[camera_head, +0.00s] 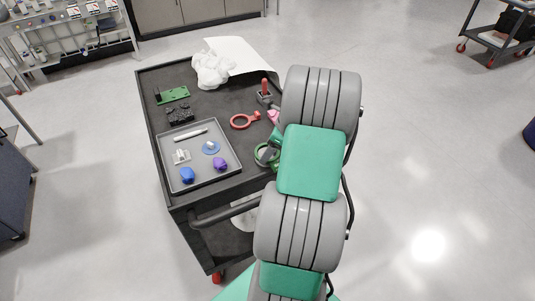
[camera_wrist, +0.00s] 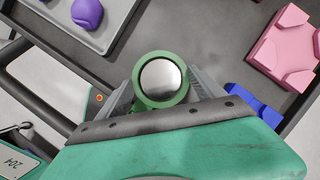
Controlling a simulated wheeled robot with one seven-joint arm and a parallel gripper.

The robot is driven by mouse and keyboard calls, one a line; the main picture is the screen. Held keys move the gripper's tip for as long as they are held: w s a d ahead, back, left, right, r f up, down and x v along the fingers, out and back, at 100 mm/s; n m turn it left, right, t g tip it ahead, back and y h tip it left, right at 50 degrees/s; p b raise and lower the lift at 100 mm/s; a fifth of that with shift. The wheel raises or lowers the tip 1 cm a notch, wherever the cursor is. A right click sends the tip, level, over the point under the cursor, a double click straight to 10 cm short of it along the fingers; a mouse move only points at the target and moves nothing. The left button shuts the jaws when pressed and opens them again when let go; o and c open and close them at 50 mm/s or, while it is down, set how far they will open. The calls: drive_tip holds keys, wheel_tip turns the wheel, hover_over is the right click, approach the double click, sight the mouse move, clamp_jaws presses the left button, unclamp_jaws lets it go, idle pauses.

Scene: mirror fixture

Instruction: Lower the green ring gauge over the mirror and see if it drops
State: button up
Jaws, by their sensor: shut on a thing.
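The green ring gauge (camera_wrist: 159,105) is between the fingers of my gripper (camera_wrist: 162,92), which is shut on it. Inside the ring, in the wrist view, shows the round silvery mirror (camera_wrist: 160,78), with a thin dark gap at its edge. The ring looks roughly centred on the mirror; I cannot tell whether it is above it or around it. In the head view the green ring (camera_head: 261,159) is at the cart's right front side, partly hidden by my arm. A red ring gauge (camera_head: 240,124) lies on the cart top behind it.
A grey tray (camera_head: 166,150) with small parts, including a purple piece (camera_head: 220,164), is to the left. A pink block (camera_wrist: 285,45) and blue piece (camera_wrist: 240,100) are close on the right. A red-handled clamp (camera_head: 264,92) stands behind. The cart's handle is in front.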

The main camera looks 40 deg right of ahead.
drive_tip(key=shift+r+p, duration=2.85)
drive_tip(key=shift+p, duration=0.05)
